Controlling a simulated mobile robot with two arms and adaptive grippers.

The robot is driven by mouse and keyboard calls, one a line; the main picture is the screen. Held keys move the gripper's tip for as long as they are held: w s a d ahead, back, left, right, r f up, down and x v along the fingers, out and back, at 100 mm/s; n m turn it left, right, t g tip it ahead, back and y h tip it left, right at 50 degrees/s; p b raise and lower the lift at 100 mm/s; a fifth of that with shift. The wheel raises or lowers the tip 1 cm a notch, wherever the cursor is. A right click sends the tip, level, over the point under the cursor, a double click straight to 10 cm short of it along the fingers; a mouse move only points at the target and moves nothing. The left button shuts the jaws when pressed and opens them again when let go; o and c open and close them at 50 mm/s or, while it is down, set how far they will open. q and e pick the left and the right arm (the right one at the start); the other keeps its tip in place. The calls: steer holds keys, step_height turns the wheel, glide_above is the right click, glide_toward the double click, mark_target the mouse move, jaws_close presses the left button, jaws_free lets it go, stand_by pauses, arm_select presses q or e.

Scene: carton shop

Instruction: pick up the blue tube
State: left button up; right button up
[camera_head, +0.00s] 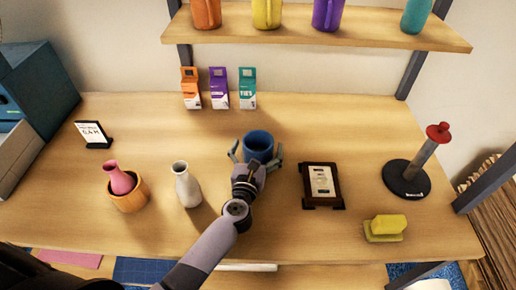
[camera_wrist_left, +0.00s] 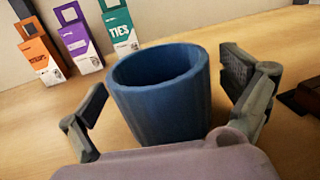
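The blue tube (camera_head: 258,143) is a short, wide, open-topped blue cylinder standing upright on the wooden table, near its middle. It also shows in the left wrist view (camera_wrist_left: 165,95), hollow and dark inside. My left gripper (camera_head: 256,153) is at its near side, with one finger on each side of the tube. In the left wrist view the fingers of the gripper (camera_wrist_left: 165,98) are spread, with a gap to the tube on both sides. The tube's lower near side is partly hidden by the gripper body. My right gripper is not in view.
A white vase (camera_head: 186,187) and a bowl (camera_head: 131,196) with a pink vase stand left. A framed card (camera_head: 322,184) is close on the right. Several small cartons (camera_head: 219,87) stand behind. A shelf (camera_head: 315,37) with cups hangs above the back.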

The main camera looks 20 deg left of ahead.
arm_select(q)
steer(key=c, duration=0.8)
steer(key=shift+o, duration=0.2)
steer(key=shift+r, duration=0.1)
